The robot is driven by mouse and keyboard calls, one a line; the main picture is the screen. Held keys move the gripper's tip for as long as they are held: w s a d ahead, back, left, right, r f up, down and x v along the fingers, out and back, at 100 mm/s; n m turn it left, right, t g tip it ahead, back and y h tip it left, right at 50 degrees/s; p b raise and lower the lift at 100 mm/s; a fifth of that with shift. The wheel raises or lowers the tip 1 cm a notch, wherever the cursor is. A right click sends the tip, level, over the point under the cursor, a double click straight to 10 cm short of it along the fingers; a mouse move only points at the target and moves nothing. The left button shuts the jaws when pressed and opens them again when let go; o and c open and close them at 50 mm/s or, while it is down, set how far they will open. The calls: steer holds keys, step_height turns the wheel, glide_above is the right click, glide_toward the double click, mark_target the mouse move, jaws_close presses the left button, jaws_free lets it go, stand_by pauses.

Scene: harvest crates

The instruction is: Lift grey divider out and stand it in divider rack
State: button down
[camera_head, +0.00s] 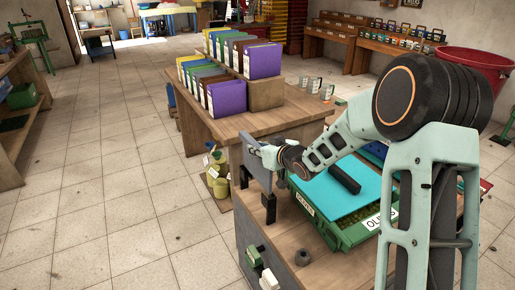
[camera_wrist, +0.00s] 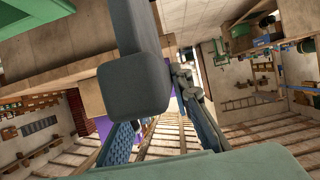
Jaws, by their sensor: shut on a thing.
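The grey divider (camera_head: 261,173) is upright at the left edge of the near wooden table. My gripper (camera_head: 276,155) is at its upper part, shut on it. Black uprights of the divider rack (camera_head: 270,208) stand at the table's edge just below the divider; I cannot tell whether its lower edge is seated. In the wrist view my gripper (camera_wrist: 165,112) shows blue-padded fingers, with a large grey block shape above them that I cannot identify surely. The green crate (camera_head: 335,235) with OLIVES labels stands to the right, a cyan sheet with a black bar lying over it.
Purple and other coloured binders (camera_head: 262,62) stand on the table behind, with several cups (camera_head: 312,84) nearby. A small dark round object (camera_head: 302,258) lies on the near table. A red tub (camera_head: 475,68) is at the back right. The tiled floor at left is clear.

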mark_target(257, 177)
steer(key=shift+f+b, duration=4.9)
steer(key=shift+f, duration=1.25)
steer(key=c, duration=1.8)
jaws_free()
steer(key=shift+c, duration=0.2)
steer(key=shift+o, duration=0.9)
steer(key=v, duration=1.2)
